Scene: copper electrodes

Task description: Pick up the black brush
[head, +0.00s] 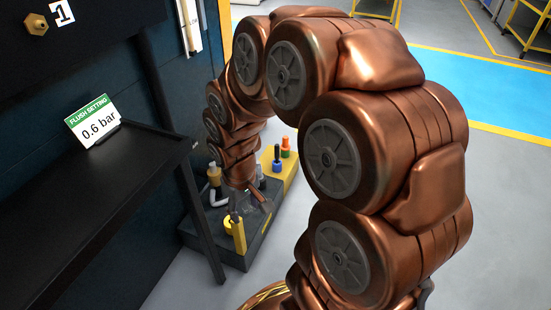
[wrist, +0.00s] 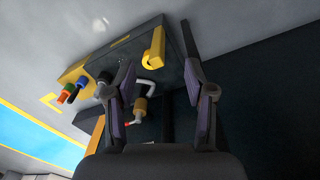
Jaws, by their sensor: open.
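A slim upright item with a black top (head: 277,153) stands at the back of the low dark holder (head: 225,254) in the head view. It may be the black brush, but it is too small to tell. My gripper (head: 252,203) points down over the holder, in front of this item. In the wrist view my gripper (wrist: 166,90) has its two fingers wide apart with nothing between their tips. A brass-coloured piece with a white bent tube (wrist: 141,104) shows beyond and between the fingers.
A black shelf (head: 100,185) with a sign (head: 93,120) stands to the left, beside a dark panel.

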